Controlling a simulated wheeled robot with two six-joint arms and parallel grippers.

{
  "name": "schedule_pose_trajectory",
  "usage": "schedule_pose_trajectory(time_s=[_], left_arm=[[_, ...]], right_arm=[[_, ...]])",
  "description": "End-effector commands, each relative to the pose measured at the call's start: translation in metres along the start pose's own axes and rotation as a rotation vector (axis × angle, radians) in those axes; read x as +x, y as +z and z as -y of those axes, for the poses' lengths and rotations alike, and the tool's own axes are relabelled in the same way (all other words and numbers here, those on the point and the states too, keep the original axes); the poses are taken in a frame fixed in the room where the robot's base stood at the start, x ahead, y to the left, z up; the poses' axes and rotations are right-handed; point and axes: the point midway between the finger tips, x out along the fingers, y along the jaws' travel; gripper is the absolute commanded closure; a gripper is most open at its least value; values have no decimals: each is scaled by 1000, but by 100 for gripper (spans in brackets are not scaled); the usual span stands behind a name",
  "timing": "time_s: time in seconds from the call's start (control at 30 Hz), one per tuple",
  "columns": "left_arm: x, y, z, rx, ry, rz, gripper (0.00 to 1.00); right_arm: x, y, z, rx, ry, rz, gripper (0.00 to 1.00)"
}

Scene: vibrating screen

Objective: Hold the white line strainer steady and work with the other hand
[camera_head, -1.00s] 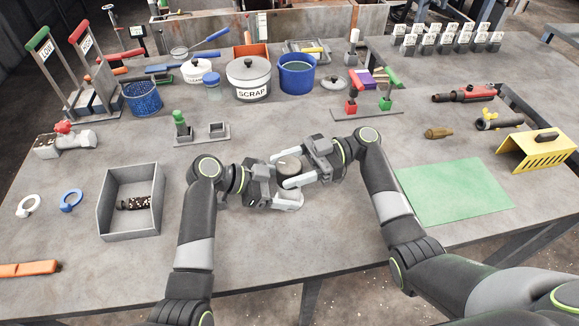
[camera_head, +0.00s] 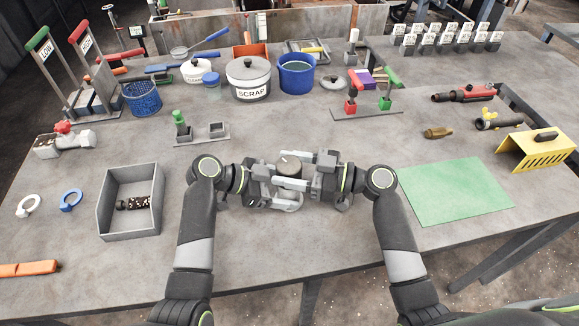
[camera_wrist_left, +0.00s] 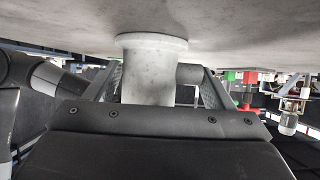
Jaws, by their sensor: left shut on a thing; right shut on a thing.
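The white line strainer shows in the left wrist view (camera_wrist_left: 150,80) as a pale upright body with a wider flange against the table side of that picture. In the head view it is mostly hidden between the grippers; its round brownish-grey cap (camera_head: 289,160) faces up. My left gripper (camera_head: 282,186) comes in from the left, low, and is shut on the strainer's body. My right gripper (camera_head: 290,169) comes in from the right, higher, with its pale fingers on both sides of the cap, shut on it. The fingertips' exact contact is too small to tell.
A grey tray (camera_head: 133,235) with a dark speckled cartridge (camera_head: 135,202) stands to the left. A green mat (camera_head: 455,192) lies to the right, near a yellow slotted cover (camera_head: 538,152). A two-socket stand (camera_head: 202,140) is behind the grippers. The table in front is clear.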

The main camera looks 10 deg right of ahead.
Motion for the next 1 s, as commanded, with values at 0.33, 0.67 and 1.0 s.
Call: schedule_pose_trajectory(time_s=[0.33,0.67,1.0], left_arm=[[0,-1,-1,0,4,-3,53],[0,0,0,0,1,-2,53],[0,0,0,0,0,-1,53]], right_arm=[[-1,4,-1,4,22,9,38],[0,2,0,2,19,4,18],[-25,2,0,1,20,8,18]])
